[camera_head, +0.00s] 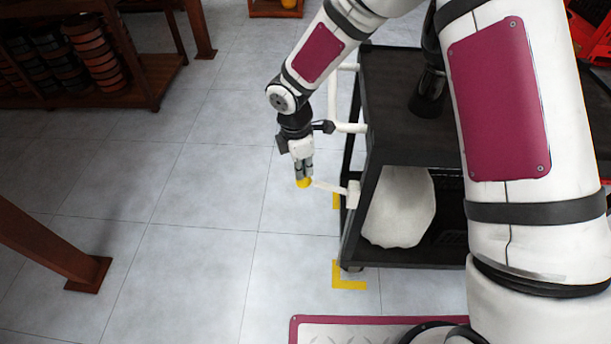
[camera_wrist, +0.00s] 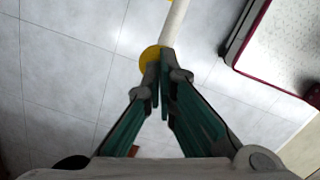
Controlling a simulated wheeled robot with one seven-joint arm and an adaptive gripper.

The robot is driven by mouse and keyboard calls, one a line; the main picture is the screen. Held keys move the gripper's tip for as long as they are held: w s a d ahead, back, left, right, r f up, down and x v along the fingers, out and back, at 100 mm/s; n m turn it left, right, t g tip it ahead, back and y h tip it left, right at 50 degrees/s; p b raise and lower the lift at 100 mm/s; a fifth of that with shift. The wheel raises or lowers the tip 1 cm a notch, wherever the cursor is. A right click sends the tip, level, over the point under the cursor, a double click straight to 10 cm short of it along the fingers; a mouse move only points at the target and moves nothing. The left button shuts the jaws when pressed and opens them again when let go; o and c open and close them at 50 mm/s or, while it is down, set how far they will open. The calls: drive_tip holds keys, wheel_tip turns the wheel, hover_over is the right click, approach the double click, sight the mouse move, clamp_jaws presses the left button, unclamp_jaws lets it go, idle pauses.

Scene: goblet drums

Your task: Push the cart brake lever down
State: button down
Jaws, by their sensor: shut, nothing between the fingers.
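The cart (camera_head: 352,222) is black and stands right of centre in the head view. Its brake lever (camera_head: 328,187) is a thin white rod that sticks out to the left from a white block on the cart's side. The lever ends in a yellow knob (camera_head: 304,183). My gripper (camera_head: 304,176) is shut and empty, pointing down right at the knob. In the wrist view the fingertips (camera_wrist: 160,68) overlap the yellow knob (camera_wrist: 149,58), and the white lever (camera_wrist: 175,22) runs up from it. Whether the fingers touch the knob, I cannot tell.
A white handle (camera_head: 349,127) stands out from the cart above the lever. A dark goblet drum (camera_head: 428,95) is on the cart's top, and a white sack (camera_head: 399,207) is on its lower shelf. A wooden shelf (camera_head: 130,75) is at the upper left. The tiled floor left of the cart is clear.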

sight(303, 180)
drive_tip(key=shift+f+b, duration=1.55)
drive_tip(key=shift+f, duration=0.75)
drive_tip(key=shift+a+r, duration=0.1)
drive_tip(key=shift+r, duration=0.05)
drive_tip(key=a, duration=0.1)
drive_tip(key=s+a+r, duration=0.1)
drive_tip(key=shift+a, duration=0.3)
wheel_tip(303, 180, up, 12)
drive_tip(key=a, duration=0.1)
drive_tip(key=shift+s, duration=0.2)
